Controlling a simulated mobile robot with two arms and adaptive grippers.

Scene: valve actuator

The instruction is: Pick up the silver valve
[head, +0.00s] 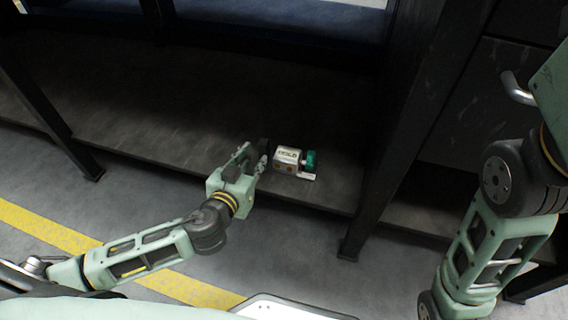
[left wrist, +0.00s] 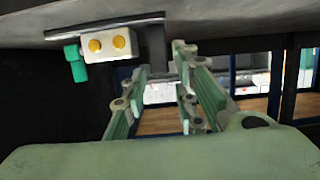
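The silver valve (head: 288,157) is a small silver-white box with lettering and a green end (head: 311,160). It lies on the dark shelf (head: 180,140) near its front edge. In the left wrist view, which looks upside down, the valve (left wrist: 108,43) shows two yellow round spots, with its green part at left. My left gripper (head: 257,160) is just left of the valve in the head view. Its fingers (left wrist: 163,95) are spread with a gap between them and hold nothing visible. A dark upright part (left wrist: 157,45) shows beyond the fingertips, beside the valve. My right gripper is out of frame.
A dark table leg (head: 375,205) stands to the right of the valve, and another leg (head: 60,135) stands at left. A dark cabinet with a silver handle (head: 517,90) is at right. The shelf left of my gripper is clear.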

